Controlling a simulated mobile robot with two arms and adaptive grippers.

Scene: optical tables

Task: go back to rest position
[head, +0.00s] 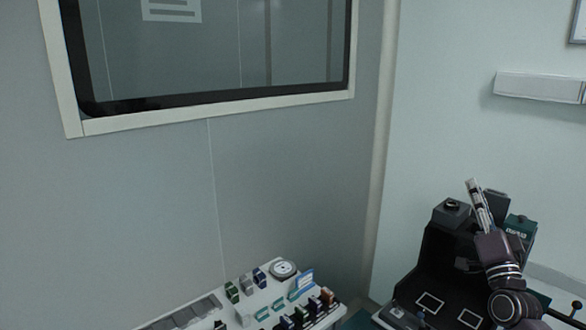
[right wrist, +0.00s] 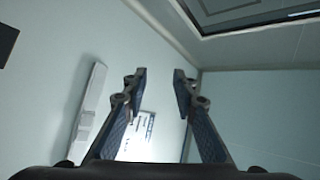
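My right gripper (head: 478,203) is raised at the right of the head view, with its arm coming up from the lower right. In the right wrist view its two fingers (right wrist: 160,84) stand apart with a clear gap and nothing held between them. The gripper is open and empty, with wall and ceiling behind it. My left gripper is in neither view.
A white table (head: 232,308) with several small optical parts is at the bottom centre. A black apparatus (head: 437,257) stands behind and left of my right arm. A grey wall with a window (head: 215,55) fills the left; free air lies before it.

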